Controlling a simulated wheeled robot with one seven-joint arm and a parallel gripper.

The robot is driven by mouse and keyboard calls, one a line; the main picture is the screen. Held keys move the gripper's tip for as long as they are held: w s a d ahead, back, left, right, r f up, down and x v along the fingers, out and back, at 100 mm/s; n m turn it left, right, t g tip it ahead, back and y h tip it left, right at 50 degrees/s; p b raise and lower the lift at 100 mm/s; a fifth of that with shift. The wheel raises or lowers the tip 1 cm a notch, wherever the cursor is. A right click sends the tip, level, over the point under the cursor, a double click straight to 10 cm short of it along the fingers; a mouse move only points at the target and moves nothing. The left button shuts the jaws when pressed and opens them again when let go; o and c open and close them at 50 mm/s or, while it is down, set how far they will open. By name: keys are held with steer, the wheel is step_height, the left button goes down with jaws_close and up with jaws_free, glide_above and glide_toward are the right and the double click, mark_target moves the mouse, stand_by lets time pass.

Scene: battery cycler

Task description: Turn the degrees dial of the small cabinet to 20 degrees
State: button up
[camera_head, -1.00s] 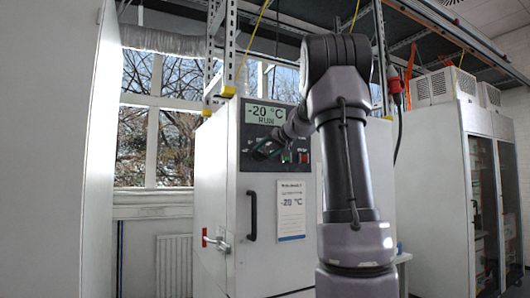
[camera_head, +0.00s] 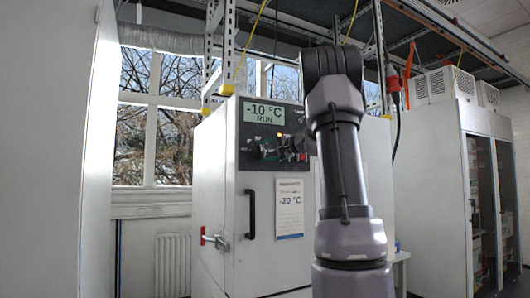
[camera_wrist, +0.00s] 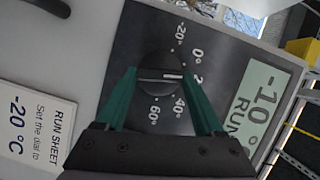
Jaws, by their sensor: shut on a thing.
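The small white cabinet (camera_head: 215,190) stands in the middle of the head view, with a dark control panel at its top. Its display (camera_head: 263,112) reads -10 °C RUN, and the display also shows in part in the wrist view (camera_wrist: 262,98). The round dark degrees dial (camera_wrist: 158,74) has a white pointer line and printed marks including -20, 0, 40 and 60. The line points right in the wrist view, towards a mark partly hidden by a finger. My gripper (camera_wrist: 165,72) is shut on the dial, one green finger on each side.
A run sheet (camera_wrist: 36,125) on the cabinet front reads "Set the dial to -20 °C". A glass-door cabinet (camera_head: 455,190) stands at right, a radiator (camera_head: 172,265) at left.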

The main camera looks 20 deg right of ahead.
steer(key=shift+f+m+t, duration=0.1)
steer(key=shift+m+t, duration=0.2)
steer(key=shift+m, duration=0.7)
steer(key=o, duration=1.4)
steer(key=v, duration=1)
steer(key=shift+s+d+f, duration=0.2)
steer(key=shift+s+d, duration=0.1)
